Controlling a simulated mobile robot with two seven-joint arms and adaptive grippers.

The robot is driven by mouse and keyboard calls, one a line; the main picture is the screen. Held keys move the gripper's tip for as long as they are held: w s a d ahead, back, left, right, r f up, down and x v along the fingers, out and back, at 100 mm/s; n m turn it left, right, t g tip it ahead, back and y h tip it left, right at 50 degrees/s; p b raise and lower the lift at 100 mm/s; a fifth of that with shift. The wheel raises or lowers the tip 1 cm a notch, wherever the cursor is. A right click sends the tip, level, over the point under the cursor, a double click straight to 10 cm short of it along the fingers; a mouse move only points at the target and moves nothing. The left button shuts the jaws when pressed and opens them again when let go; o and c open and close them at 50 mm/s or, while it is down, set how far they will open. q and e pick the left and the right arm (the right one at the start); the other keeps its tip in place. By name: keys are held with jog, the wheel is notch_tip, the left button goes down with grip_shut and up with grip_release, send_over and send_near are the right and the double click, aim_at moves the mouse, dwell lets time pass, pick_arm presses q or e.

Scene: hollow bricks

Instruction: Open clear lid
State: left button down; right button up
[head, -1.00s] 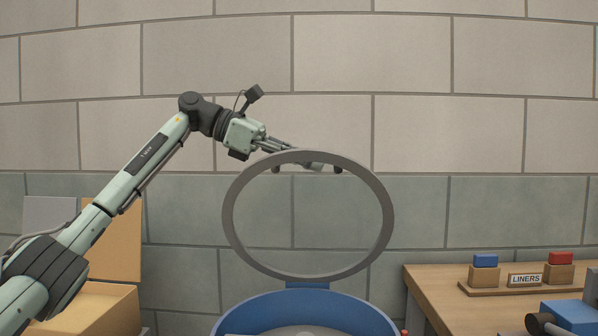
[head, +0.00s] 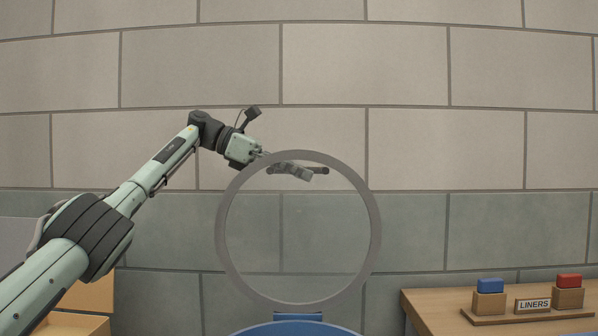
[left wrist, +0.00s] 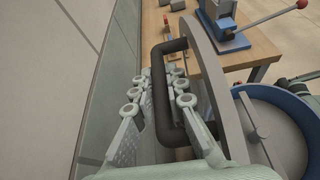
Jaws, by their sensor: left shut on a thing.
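The clear lid (head: 298,240), a see-through disc with a grey rim, stands raised, nearly upright, above the blue round tub (head: 298,328). A blue hinge piece joins them at the lid's bottom edge. My left gripper (head: 305,173) is behind the upper part of the lid and is partly seen through it. It is shut on the lid's dark bar handle (head: 322,170). In the left wrist view, the fingers (left wrist: 158,100) lie around the dark handle (left wrist: 156,75), beside the grey rim (left wrist: 215,80). My right gripper is not in view.
A wooden table (head: 430,305) at the right holds a LINERS stand (head: 533,305) with a blue and a red block. A block wall (head: 450,150) stands behind the lid. An orange-brown box (head: 75,322) is at the lower left. The left wrist view shows a blue device (left wrist: 222,25) on the table.

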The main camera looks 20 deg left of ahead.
pick_arm(q)
jog(key=shift+r, duration=0.3)
jog(key=c, duration=1.8)
grip_release()
jog(key=shift+f, duration=0.1)
jog(key=shift+s+f, duration=0.1)
jog(key=shift+f, duration=0.05)
